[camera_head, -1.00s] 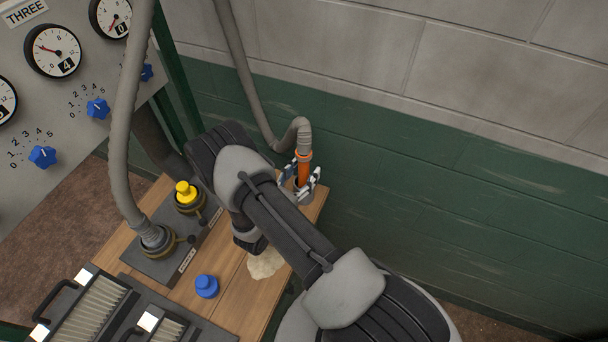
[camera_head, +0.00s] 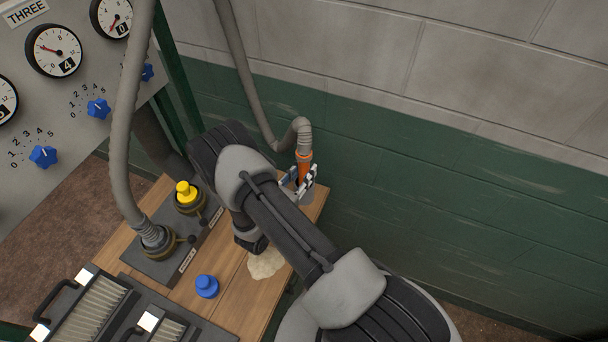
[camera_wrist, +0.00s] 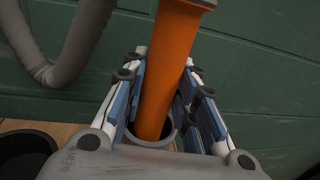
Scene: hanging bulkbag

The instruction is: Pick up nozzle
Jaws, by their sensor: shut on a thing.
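The orange nozzle (camera_head: 303,166) is on the end of a grey hose, at the far right corner of the wooden table. In the wrist view the nozzle (camera_wrist: 168,75) is slightly tilted, and its lower end is in a grey round holder (camera_wrist: 166,132). My gripper (camera_head: 299,184) is around the nozzle. In the wrist view my gripper (camera_wrist: 163,100) has its blue-padded fingers on both sides of the nozzle, shut on it. My arm hides part of the table near the holder.
The grey hose (camera_head: 240,70) hangs down in front of the green and grey wall. A gauge panel (camera_head: 50,100) stands at left. A pale heap (camera_head: 266,263) lies beside my arm.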

